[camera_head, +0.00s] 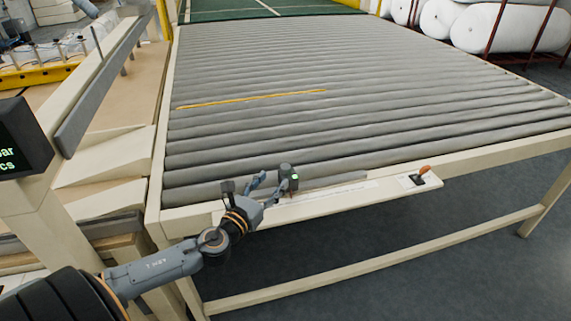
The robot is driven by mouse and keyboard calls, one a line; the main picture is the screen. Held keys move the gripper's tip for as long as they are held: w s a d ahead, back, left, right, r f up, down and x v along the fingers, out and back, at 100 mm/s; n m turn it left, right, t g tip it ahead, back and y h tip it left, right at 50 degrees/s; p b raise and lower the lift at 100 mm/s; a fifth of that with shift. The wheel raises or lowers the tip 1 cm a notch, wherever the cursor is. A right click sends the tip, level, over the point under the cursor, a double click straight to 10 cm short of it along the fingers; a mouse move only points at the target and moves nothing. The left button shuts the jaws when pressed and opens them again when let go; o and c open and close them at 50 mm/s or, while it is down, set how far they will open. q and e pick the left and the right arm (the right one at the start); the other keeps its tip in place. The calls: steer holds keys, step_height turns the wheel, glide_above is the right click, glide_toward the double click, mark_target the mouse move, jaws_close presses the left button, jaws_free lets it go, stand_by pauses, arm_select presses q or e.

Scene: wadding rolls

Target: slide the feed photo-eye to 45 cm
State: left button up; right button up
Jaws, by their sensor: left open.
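The feed photo-eye (289,177) is a small dark block with a green light. It sits on the scale rail (340,191) along the near edge of the roller table. My left gripper (268,188) is open, just left of the photo-eye, with its fingers pointing toward it. I cannot tell whether a fingertip touches it. The scale's markings are too small to read. My right gripper is not in view.
The grey roller conveyor (350,110) fills the middle, with a yellow line (250,99) across it. An orange-handled switch (420,174) is on the rail's right end. White rolls (500,28) lie at the back right. A dark display (20,140) stands at the left.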

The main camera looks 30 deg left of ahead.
mark_target(283, 169)
arm_select(q)
steer(key=w, duration=0.4)
steer(key=w+p, duration=0.1)
steer(key=w, duration=0.2)
steer(key=shift+w+a, duration=0.1)
steer(key=shift+a, duration=0.2)
steer(key=shift+w, duration=0.3)
steer(key=shift+w+f, duration=0.1)
steer(key=shift+w, duration=0.15)
jaws_close()
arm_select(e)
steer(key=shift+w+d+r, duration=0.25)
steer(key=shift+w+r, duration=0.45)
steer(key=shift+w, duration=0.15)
